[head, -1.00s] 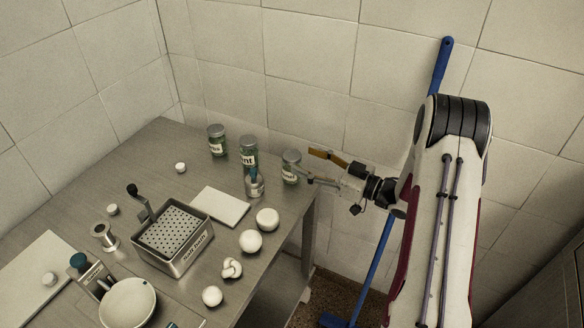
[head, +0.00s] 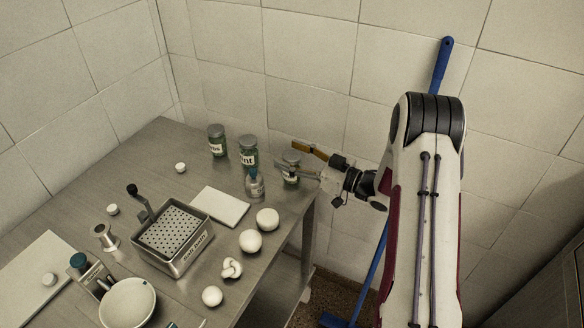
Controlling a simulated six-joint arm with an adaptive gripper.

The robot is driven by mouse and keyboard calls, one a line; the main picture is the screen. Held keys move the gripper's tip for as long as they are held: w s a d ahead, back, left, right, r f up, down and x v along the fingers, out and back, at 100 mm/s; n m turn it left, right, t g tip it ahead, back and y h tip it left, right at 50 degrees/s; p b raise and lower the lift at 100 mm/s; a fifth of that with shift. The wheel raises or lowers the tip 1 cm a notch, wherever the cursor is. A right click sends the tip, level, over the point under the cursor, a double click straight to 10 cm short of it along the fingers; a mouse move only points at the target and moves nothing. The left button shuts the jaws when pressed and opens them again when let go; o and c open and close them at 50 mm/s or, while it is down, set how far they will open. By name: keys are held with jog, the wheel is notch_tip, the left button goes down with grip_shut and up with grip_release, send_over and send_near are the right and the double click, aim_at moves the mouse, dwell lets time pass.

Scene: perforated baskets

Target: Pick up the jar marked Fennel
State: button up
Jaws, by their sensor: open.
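Three glass jars with grey-green lids and white labels stand at the back right of the table. The left jar (head: 216,141) has a label too small to read fully. The middle jar (head: 249,160) shows a label ending in "nt". The right jar (head: 291,158) is partly hidden by my gripper, and its label cannot be read. I cannot tell which jar is marked Fennel. My gripper (head: 285,155) is open, its fingers reaching leftward on either side of the right jar in the picture. I cannot tell whether they touch it.
A small bottle (head: 257,187) stands in front of the middle jar. A white board (head: 220,206), a perforated basket (head: 176,262) and several white round items (head: 267,219) lie nearer. The wall (head: 300,80) is close behind.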

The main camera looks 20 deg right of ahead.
dwell(0.4)
jog(key=c, duration=1.3)
jog(key=shift+c, duration=0.3)
jog(key=shift+r, duration=0.15)
jog(key=shift+r, duration=4.9)
